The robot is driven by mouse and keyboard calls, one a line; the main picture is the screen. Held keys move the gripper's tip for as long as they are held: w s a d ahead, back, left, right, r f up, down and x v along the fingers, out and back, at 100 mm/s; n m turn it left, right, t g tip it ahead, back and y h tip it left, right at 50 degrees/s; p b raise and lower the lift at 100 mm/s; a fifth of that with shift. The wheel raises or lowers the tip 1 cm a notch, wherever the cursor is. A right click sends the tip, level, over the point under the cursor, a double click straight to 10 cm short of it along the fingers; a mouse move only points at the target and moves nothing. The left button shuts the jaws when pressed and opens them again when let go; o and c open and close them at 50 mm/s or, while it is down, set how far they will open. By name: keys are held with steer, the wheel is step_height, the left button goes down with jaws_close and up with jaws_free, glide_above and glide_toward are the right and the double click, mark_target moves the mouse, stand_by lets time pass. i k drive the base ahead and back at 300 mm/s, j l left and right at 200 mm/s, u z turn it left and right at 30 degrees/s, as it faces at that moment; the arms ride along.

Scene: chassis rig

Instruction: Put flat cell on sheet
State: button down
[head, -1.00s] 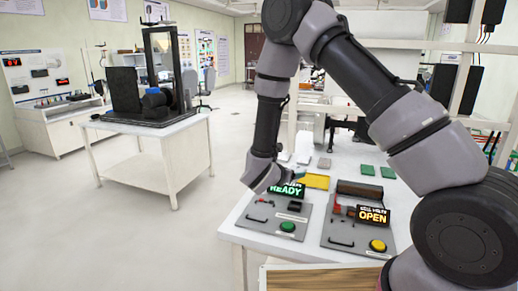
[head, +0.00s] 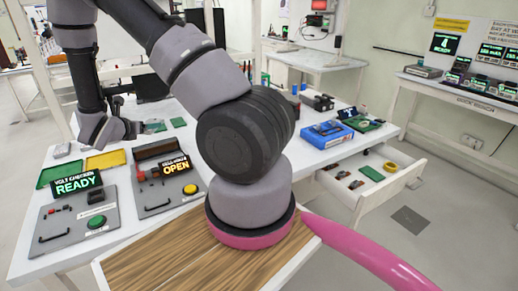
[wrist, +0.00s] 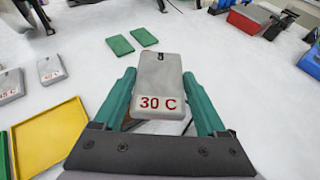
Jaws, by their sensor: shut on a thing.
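A flat grey cell marked "30 C" (wrist: 160,72) is between the green fingers of my gripper (wrist: 158,80), which is shut on it. In the wrist view it covers part of the white table; I cannot tell how high it is. A yellow sheet with a raised rim (wrist: 48,140) lies to the left; it also shows in the head view (head: 105,161). A green sheet (head: 59,174) lies left of the yellow one. Two more grey cells with red marks (wrist: 10,85) (wrist: 50,68) lie on the table at left. In the head view my fingers and the held cell are not clear.
Two small green plates (wrist: 119,45) (wrist: 143,36) lie beyond the cell. Testers reading READY (head: 72,185) and OPEN (head: 177,167) stand at the table front. A blue box (head: 327,134) is right, above an open drawer (head: 350,198).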

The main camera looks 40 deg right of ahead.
mark_target(367, 169)
steer(key=j+z, duration=0.1)
steer(key=z, duration=1.7)
